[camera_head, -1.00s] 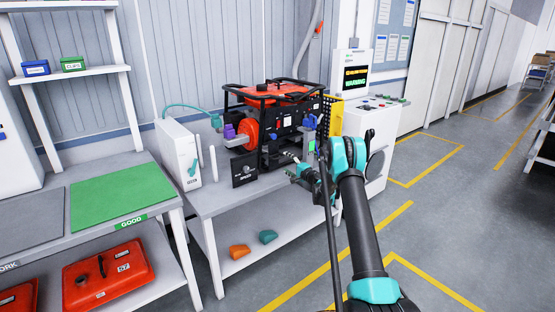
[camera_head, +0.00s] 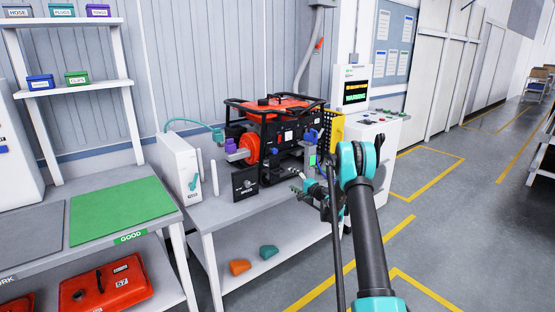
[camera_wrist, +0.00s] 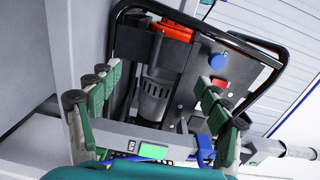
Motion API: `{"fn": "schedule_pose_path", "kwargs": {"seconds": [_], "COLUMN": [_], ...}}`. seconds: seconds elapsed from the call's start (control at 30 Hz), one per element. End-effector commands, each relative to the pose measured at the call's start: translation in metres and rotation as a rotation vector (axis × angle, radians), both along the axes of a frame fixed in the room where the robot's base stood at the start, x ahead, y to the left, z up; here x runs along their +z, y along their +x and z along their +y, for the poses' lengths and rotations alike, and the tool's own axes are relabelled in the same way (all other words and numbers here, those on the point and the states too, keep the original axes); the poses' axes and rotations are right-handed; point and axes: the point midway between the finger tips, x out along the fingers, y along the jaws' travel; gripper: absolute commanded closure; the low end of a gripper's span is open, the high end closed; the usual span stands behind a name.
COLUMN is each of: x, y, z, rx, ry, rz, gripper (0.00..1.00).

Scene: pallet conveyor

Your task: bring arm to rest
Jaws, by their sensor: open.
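My arm reaches over the front of the workbench. My gripper (camera_head: 305,184) is at the front of the red and black generator (camera_head: 276,132). In the wrist view my gripper (camera_wrist: 160,122) is open, with its green and black fingers spread left and right. Between and beyond the fingers are the generator's black frame (camera_wrist: 284,66), a grey cylindrical part (camera_wrist: 154,97) and a grey bar with a green display (camera_wrist: 153,151). I see nothing held between the fingers. Whether the fingers touch the bar, I cannot tell.
A white box (camera_head: 179,165) and a black speed panel (camera_head: 245,182) stand left of the generator. A control console (camera_head: 371,140) with a warning screen stands to the right. A green mat (camera_head: 118,208) lies on the left bench. The floor at right is clear.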

Motion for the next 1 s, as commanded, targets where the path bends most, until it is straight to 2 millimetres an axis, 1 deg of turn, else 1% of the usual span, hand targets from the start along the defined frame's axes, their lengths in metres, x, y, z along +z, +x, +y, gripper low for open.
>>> {"fn": "schedule_pose_path", "kwargs": {"seconds": [0.03, 0.1, 0.27, 0.47, 0.5, 0.57, 0.6, 0.67, 0.7, 0.77, 0.8, 0.87, 0.9, 0.97, 1.0], "x": [0.011, 0.024, 0.053, 0.079, 0.083, 0.088, 0.091, 0.094, 0.095, 0.097, 0.098, 0.098, 0.098, 0.097, 0.096], "y": [-0.009, -0.023, -0.065, -0.128, -0.142, -0.162, -0.177, -0.199, -0.215, -0.238, -0.255, -0.279, -0.296, -0.321, -0.338], "z": [0.004, 0.008, 0.018, 0.023, 0.023, 0.022, 0.021, 0.02, 0.018, 0.016, 0.013, 0.009, 0.006, 0.001, -0.002], "rx": [0.012, 0.031, 0.081, 0.14, 0.152, 0.168, 0.18, 0.197, 0.208, 0.223, 0.235, 0.25, 0.26, 0.275, 0.284], "ry": [-0.031, -0.087, -0.23, -0.409, -0.444, -0.498, -0.532, -0.585, -0.621, -0.673, -0.708, -0.76, -0.795, -0.847, -0.882], "rz": [0.003, 0.008, 0.025, 0.053, 0.061, 0.071, 0.079, 0.09, 0.099, 0.113, 0.122, 0.137, 0.147, 0.163, 0.174], "gripper": [0.22, 0.22, 0.22, 0.22, 0.22, 0.22, 0.22, 0.22, 0.22, 0.22, 0.22, 0.22, 0.22, 0.22, 0.22]}}
